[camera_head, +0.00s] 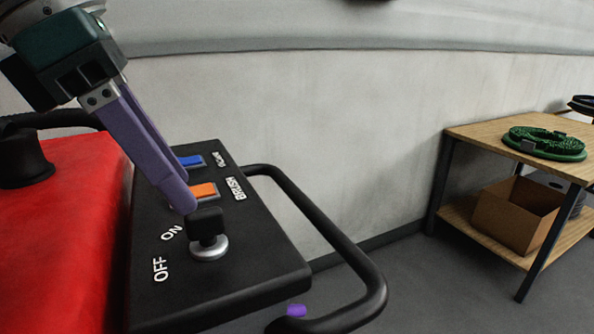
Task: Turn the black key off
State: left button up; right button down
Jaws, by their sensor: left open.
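The black key (206,222) stands up from a round silver base (210,249) on the black control panel (262,272). The white labels ON and OFF are printed on the panel to its left. I cannot tell clearly which label the key points to. My left gripper (184,207) comes down from the upper left with its purple fingers open. Its fingertips are right beside the key's upper left, and the two fingers overlap in this view. I cannot tell whether they touch the key. A small purple piece (297,310) below the panel may be a fingertip of my right gripper.
A blue switch (190,161) and an orange BRUSH switch (203,191) sit behind the key. A black handle bar (345,250) curves around the panel's right side. The red machine body (60,230) is at left. A wooden table (478,137) stands at right, with floor between.

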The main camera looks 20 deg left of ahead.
pick_arm(q)
jog(key=p+v, duration=0.1)
jog(key=v, duration=0.4)
jog(key=shift+s+r+p, duration=0.15)
jog(key=shift+r+p, duration=0.2)
pick_arm(e)
notch_tip(320, 180, up, 3)
jog(key=shift+f, duration=0.15)
